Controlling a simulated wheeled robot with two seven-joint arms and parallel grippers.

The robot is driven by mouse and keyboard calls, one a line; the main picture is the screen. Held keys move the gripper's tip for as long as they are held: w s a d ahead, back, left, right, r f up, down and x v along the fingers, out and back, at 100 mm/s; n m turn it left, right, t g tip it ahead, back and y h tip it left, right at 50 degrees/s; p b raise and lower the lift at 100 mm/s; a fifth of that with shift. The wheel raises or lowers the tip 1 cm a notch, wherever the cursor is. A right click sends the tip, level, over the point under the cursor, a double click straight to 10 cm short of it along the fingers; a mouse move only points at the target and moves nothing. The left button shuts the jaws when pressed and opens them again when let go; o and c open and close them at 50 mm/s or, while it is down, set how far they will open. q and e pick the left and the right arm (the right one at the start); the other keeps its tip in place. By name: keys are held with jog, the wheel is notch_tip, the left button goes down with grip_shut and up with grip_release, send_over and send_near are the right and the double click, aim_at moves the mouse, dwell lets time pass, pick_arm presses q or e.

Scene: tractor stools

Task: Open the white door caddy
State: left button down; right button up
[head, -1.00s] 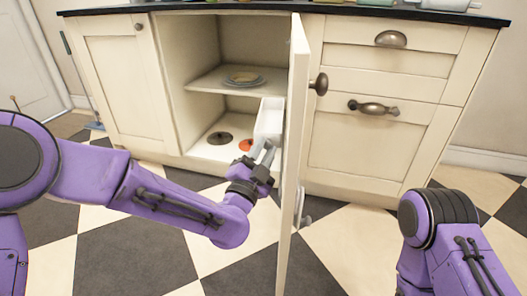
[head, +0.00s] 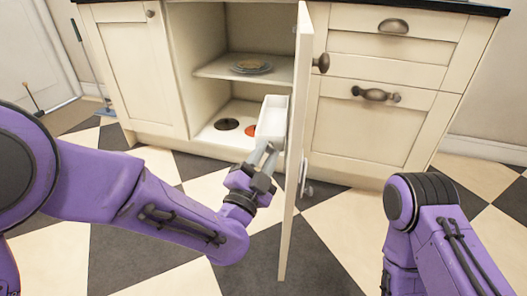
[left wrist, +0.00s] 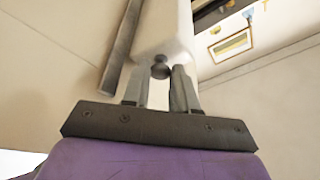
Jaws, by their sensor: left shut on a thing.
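The white door caddy (head: 273,115) is a narrow bin on the inner side of the open cabinet door (head: 298,150). Its top is tipped out from the door, and its hollow inside shows. My left gripper (head: 266,154) is at the caddy's front, shut on its small dark knob. In the left wrist view the knob (left wrist: 160,70) sits between the two fingers (left wrist: 159,92), with the white caddy front (left wrist: 165,30) behind it. The head view does not show the knob clearly. My right arm is at the lower right; its gripper is out of view.
The open cabinet holds a shelf (head: 215,68) with stacked plates (head: 251,66), and a dark disc (head: 227,124) and a red disc (head: 250,131) on its floor. Drawers with metal pulls (head: 393,27) are right of the door. The checkered floor in front is clear.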

pick_arm(q)
jog(key=c, duration=0.9)
grip_release()
jog(key=v, duration=1)
jog(key=shift+s+a+f+p, duration=0.1)
jog(key=shift+s+a+p, duration=0.1)
jog(key=shift+p, duration=0.15)
pick_arm(e)
jog(key=shift+w+d+r+m+t+h, duration=0.1)
jog(key=shift+w+r+m+t+h, duration=0.2)
jog(key=shift+w+r+t, duration=0.1)
pick_arm(q)
jog(key=shift+d, duration=0.1)
